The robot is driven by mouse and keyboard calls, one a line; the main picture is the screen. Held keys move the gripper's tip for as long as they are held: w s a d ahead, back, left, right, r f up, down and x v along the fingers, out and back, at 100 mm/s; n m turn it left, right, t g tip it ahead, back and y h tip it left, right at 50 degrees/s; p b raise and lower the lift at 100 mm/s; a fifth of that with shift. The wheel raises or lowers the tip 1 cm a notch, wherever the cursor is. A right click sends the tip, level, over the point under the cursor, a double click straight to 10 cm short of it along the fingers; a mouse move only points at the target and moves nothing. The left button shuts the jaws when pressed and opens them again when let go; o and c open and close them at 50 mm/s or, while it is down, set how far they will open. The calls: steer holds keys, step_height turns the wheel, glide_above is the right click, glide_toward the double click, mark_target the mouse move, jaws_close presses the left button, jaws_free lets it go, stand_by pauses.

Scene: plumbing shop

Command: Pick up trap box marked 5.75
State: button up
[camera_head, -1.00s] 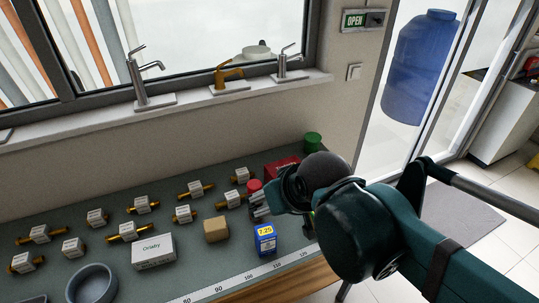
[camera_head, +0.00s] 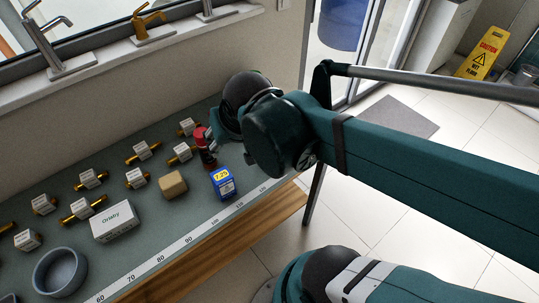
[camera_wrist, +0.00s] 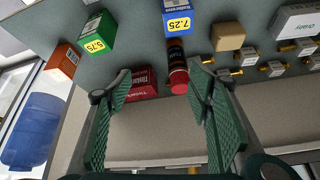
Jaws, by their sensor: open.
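The trap box marked 5.75 (camera_wrist: 97,35) is a green box with a yellow label and a white face, on the grey bench at the upper left of the wrist view. In the head view my arm hides it. My gripper (camera_wrist: 160,72) is open, its green fingers spread wide. In the wrist view the box lies beyond and to the left of the left fingertip, apart from it. Nothing is held. A red-capped dark bottle (camera_wrist: 176,68) and a red box (camera_wrist: 141,83) show between the fingers.
An orange box (camera_wrist: 63,60) stands left of the green one. A blue box marked 7.25 (camera_head: 223,184), a tan block (camera_head: 173,184), a white carton (camera_head: 115,222), a grey bowl (camera_head: 60,271) and several brass fittings share the bench. A ruler strip (camera_head: 190,238) runs along its front edge.

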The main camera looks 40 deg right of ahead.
steer(key=d+f+m+g+h, duration=0.1)
steer(key=d+f+m, duration=0.3)
steer(key=w+d+f+m+g+h, duration=0.1)
steer(key=d+f+m+g, duration=0.1)
steer(key=d+f+m, duration=0.2)
steer(key=w+d+f+m+g+h, duration=0.1)
steer(key=d+f+m+g, duration=0.1)
steer(key=d+f+m, duration=0.2)
steer(key=shift+w+d+f, duration=0.2)
steer(key=shift+d+f, duration=0.25)
steer(key=shift+d, duration=0.25)
steer(key=shift+s+d+f+m+g+h, duration=0.2)
steer(key=shift+d+f+m+g+h, duration=0.1)
steer(key=shift+d+f+m, duration=0.55)
steer(key=shift+b+x, duration=0.4)
steer(key=shift+x, duration=0.8)
steer(key=shift+f, duration=0.15)
steer(key=shift+b+x, duration=0.65)
steer(key=shift+x, duration=1.85)
steer(key=shift+w, duration=0.1)
steer(key=c, duration=1.1)
